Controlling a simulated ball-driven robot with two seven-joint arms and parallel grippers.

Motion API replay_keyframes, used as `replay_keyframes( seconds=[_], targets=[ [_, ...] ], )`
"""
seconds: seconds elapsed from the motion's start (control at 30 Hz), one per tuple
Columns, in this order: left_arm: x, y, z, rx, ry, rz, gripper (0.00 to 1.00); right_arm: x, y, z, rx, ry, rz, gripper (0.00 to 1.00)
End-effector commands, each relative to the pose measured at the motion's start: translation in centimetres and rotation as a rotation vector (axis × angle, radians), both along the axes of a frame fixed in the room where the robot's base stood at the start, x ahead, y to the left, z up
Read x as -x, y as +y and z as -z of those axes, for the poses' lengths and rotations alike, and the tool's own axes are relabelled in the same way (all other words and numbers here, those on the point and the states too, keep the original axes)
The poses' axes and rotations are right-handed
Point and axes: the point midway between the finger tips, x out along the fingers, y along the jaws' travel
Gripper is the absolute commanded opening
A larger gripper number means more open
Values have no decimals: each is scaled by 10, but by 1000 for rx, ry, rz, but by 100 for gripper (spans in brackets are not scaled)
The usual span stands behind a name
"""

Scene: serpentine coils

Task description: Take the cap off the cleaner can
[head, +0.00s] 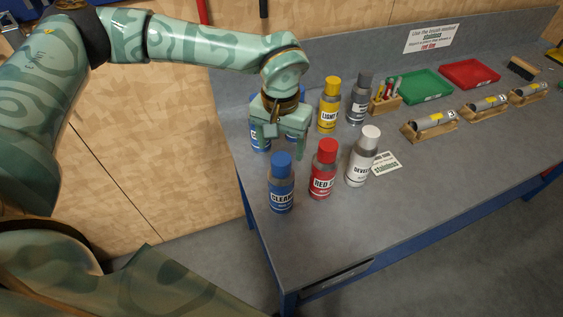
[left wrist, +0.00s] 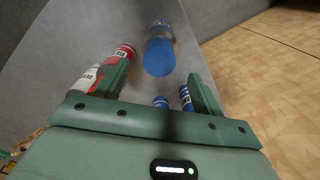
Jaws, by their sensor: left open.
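The cleaner can (head: 281,195) stands upright near the table's left front, with its blue cap (head: 281,162) on. My left gripper (head: 281,148) is open and empty, pointing down behind and above the can. In the left wrist view the blue cap (left wrist: 160,58) shows beyond the open fingers (left wrist: 158,72), not between them. No contact with the cap is visible. My right gripper is in neither view.
A red can (head: 323,172) and a white-capped can (head: 362,158) stand right of the cleaner. Blue cans (head: 259,138) are partly hidden behind my left gripper. Yellow (head: 328,106) and grey (head: 360,100) cans stand farther back. The table front (head: 345,230) is clear.

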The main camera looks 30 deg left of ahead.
Motion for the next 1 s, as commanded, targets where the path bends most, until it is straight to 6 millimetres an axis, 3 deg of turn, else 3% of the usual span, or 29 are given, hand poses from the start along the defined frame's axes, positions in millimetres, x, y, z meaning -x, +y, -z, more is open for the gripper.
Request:
replay_keyframes(
  seconds=[0.33, 0.63, 0.67, 0.8, 1.0],
  targets=[
    [0, -1, 47, 1, 3, -1, 69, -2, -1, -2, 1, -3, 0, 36],
    [-1, -1, 54, 1, 0, -1, 69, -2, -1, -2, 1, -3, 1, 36],
    [-1, -1, 54, 1, 0, -1, 63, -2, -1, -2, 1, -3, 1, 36],
    [-1, -1, 54, 1, 0, -1, 24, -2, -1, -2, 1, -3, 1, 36],
    [-1, -1, 54, 1, 0, -1, 21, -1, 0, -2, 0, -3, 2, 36]
  ],
)
